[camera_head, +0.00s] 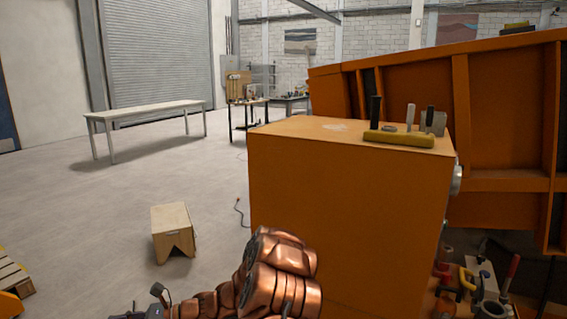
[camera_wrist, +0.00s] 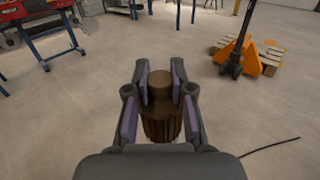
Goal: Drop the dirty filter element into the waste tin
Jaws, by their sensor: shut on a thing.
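My gripper (camera_wrist: 160,76) is shut on the dirty filter element (camera_wrist: 162,122) in the wrist view. The filter element is a brown ribbed cylinder with a narrower, smooth brown top. The fingers press it from left and right, and it is held above the bare floor. Its lower end is hidden by the gripper body. In the head view my copper-coloured arm is at the bottom, and the filter element does not show. I cannot make out a waste tin in either view.
A large orange cabinet (camera_head: 345,200) stands right beside my arm, with tools on top. A wooden step stool (camera_head: 172,232) and a pale bench (camera_head: 150,108) stand on the left. The wrist view shows an orange pallet truck (camera_wrist: 240,55), a cable and open floor.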

